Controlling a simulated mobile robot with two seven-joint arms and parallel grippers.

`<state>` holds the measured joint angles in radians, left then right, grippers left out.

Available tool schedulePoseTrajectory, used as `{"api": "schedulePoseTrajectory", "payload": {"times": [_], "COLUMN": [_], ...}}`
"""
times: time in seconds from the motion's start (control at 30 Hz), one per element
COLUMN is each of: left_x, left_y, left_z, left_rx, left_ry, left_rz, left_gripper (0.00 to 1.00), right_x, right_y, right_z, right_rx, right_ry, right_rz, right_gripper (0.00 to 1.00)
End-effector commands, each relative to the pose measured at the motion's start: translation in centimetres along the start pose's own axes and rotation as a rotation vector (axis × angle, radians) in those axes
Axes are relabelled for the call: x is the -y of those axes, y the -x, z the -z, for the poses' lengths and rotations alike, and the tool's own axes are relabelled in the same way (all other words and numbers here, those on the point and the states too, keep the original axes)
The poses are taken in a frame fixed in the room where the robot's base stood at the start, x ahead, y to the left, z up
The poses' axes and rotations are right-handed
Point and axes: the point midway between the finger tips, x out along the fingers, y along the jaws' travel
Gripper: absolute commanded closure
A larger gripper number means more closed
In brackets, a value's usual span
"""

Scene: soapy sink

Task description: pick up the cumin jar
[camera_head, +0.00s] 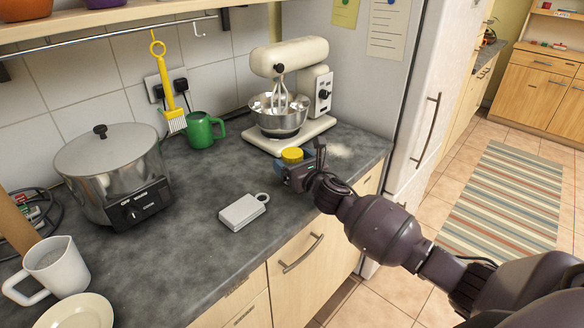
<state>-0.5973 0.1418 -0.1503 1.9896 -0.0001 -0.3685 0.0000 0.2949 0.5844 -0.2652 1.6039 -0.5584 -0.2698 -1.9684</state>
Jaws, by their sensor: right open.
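A small jar with a yellow lid (292,155) stands on the dark counter, in front of the stand mixer. It is probably the cumin jar; I cannot read a label. My right gripper (299,168) is open and right at this jar, reaching in from the right. The gripper hides most of the jar's body, and I cannot tell whether the fingers touch it. My left gripper is not in view.
A cream stand mixer (301,60) stands close behind the jar. A green mug (203,132), a steel cooker (112,170) and a white mug (58,268) are further left. A white boxy object with a ring (243,210) lies left of my gripper. Bare counter (185,235) surrounds it.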

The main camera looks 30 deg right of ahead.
Motion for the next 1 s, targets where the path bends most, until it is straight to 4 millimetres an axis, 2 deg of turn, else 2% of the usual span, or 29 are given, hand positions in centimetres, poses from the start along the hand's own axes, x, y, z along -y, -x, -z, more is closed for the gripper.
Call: {"api": "schedulePoseTrajectory", "payload": {"times": [0.3,0.37,0.67,0.7,0.9,1.0], "left_x": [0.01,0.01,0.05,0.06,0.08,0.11], "left_y": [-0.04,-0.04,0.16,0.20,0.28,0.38], "left_z": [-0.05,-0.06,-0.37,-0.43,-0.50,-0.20], "left_rx": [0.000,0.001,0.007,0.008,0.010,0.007], "left_ry": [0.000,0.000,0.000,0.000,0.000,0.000], "left_rz": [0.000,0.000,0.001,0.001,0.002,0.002], "left_gripper": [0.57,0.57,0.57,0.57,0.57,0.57], "right_x": [0.01,0.01,0.01,0.01,0.01,0.03], "right_y": [-0.54,-0.53,-0.51,-0.52,-0.52,-0.54], "right_z": [0.00,0.01,0.01,-0.03,-0.12,-0.84], "right_rx": [0.000,0.000,-0.001,0.000,0.000,0.003], "right_ry": [-0.001,0.000,0.000,0.000,0.000,0.002], "right_rz": [0.000,0.000,0.000,0.000,0.000,-0.001], "right_gripper": [0.13,0.20,0.66,0.69,0.69,0.69]}}
